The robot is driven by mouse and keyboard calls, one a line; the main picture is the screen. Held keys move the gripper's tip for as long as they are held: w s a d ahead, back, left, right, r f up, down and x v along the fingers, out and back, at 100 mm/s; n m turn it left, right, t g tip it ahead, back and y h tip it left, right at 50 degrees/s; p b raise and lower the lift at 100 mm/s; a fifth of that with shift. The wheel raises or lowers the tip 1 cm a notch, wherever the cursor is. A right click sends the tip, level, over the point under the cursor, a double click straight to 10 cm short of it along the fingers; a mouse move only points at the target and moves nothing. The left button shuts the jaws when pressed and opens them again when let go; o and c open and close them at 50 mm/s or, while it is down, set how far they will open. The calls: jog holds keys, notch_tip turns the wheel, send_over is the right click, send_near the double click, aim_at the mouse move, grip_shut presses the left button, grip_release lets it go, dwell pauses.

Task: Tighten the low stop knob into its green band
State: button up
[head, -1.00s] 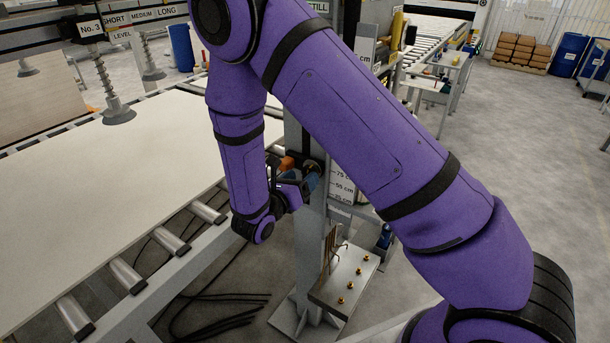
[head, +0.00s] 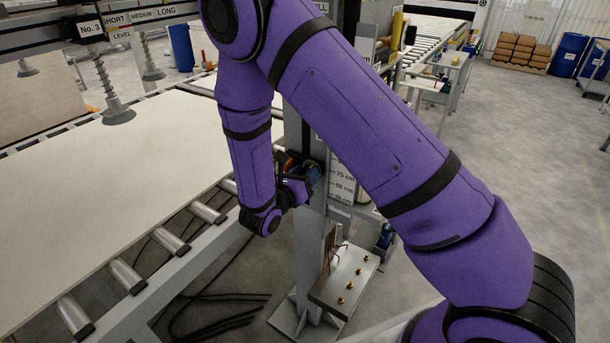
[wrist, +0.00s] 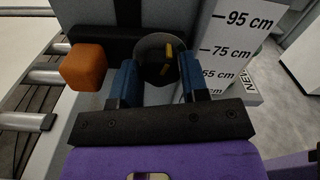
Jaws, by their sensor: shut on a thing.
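The low stop knob (wrist: 150,48) is a dark round knob with yellow marks on its face, in the upper middle of the wrist view. My gripper (wrist: 160,72) is shut on it, with one blue finger on each side. In the head view my gripper (head: 309,175) is at the grey post, partly behind my arm, and the knob cannot be made out clearly there. I cannot see a green band in either view; the fingers and knob may hide it.
An orange block (wrist: 87,67) sticks out just left of the left finger. A height scale (wrist: 232,48) stands close on the right. The roller conveyor with a large pale board (head: 120,190) lies left. A metal plate with brass studs (head: 345,280) is low on the post (head: 308,250).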

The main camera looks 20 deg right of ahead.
jog(key=m, duration=0.4)
jog(key=shift+m, duration=0.4)
jog(key=o, duration=0.9)
jog(key=v, duration=1.1)
jog(key=shift+d, duration=0.1)
